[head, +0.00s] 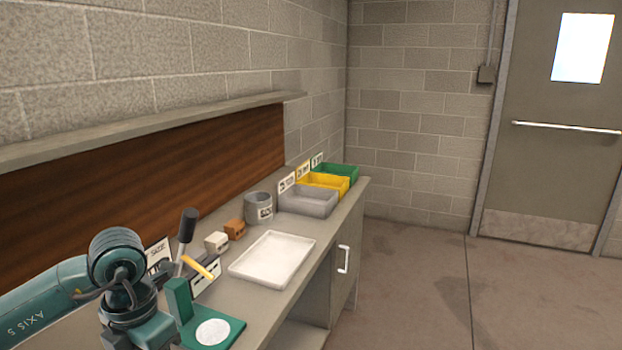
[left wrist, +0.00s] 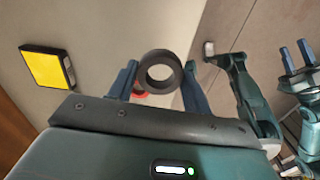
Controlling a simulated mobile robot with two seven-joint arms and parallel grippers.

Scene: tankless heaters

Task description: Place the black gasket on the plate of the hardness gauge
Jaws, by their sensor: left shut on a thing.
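The black gasket (left wrist: 148,60), a thick ring, is between the two fingers of my left gripper (left wrist: 160,72) in the left wrist view, and the gripper is shut on it. In the head view my left arm is at the lower left; its fingers and the gasket do not show there. A green stand with a round white plate (head: 213,332), which looks like the hardness gauge, is at the bottom of the head view, right of my left arm. The visible plate is bare. My right gripper (left wrist: 296,58) shows at the right of the left wrist view, fingers apart and empty.
Near the stand are a black-handled lever (head: 187,225) and a yellow bar (head: 200,265). Beyond are a white tray (head: 271,283), small white and orange blocks, a grey cup (head: 258,205) and grey, yellow and green bins. A red object partly shows behind the gasket in the wrist view.

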